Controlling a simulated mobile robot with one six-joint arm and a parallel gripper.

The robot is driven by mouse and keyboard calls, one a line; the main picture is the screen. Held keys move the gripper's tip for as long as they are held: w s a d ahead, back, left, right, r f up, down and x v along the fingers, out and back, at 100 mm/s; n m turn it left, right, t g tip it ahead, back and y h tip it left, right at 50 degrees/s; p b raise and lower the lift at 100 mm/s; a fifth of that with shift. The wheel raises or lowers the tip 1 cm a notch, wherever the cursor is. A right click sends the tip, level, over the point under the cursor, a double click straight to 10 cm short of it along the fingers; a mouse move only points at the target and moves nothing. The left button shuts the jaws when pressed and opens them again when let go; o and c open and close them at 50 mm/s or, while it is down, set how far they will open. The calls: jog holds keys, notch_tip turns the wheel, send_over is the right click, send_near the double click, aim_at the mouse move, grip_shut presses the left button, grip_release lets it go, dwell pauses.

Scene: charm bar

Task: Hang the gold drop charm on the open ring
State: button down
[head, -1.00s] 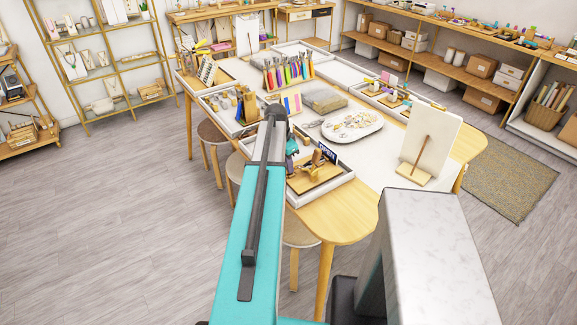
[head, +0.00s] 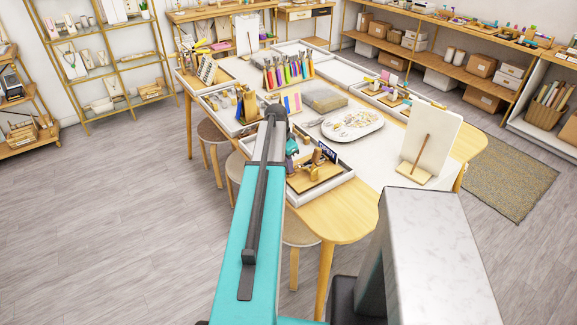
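My teal arm reaches over the near side of the worktable (head: 335,215). A small teal and dark part of its wrist end (head: 292,147) shows just past the dark elbow, above the near white tray (head: 325,187). My gripper's fingers cannot be made out there, so I cannot tell whether they are open or hold anything. The near tray holds a wooden stand (head: 318,176) with small pieces and a dark sign (head: 328,152). A white oval dish (head: 372,126) behind it holds many small gold and pale pieces. I cannot single out the gold drop charm or the open ring.
An upright white board on a wooden base (head: 430,145) stands at the right of the table. Stools (head: 212,135) stand at the left side. The floor at left is clear.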

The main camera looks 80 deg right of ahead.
jog(key=shift+f, duration=0.2)
dwell(0.5)
jog(key=c, duration=1.9)
grip_release()
jog(key=shift+o, duration=0.2)
jog(key=shift+r, duration=0.2)
jog(key=shift+w+a+r+p, duration=0.15)
jog(key=shift+r+p, duration=0.3)
jog(key=shift+r, duration=0.5)
jog(key=shift+w+a+r+p, duration=0.15)
jog(key=shift+r+p, duration=0.25)
jog(key=shift+r, duration=0.5)
jog(key=shift+w+a+r+p, duration=0.15)
jog(key=shift+r+p, duration=0.3)
jog(key=shift+r, duration=0.5)
notch_tip(320, 180, up, 14)
jog(key=w+a+b, duration=0.1)
jog(key=w+b, duration=0.1)
jog(key=b, duration=0.2)
jog(key=shift+a+f, duration=0.25)
jog(key=shift+a, duration=0.15)
jog(key=shift+w, duration=0.1)
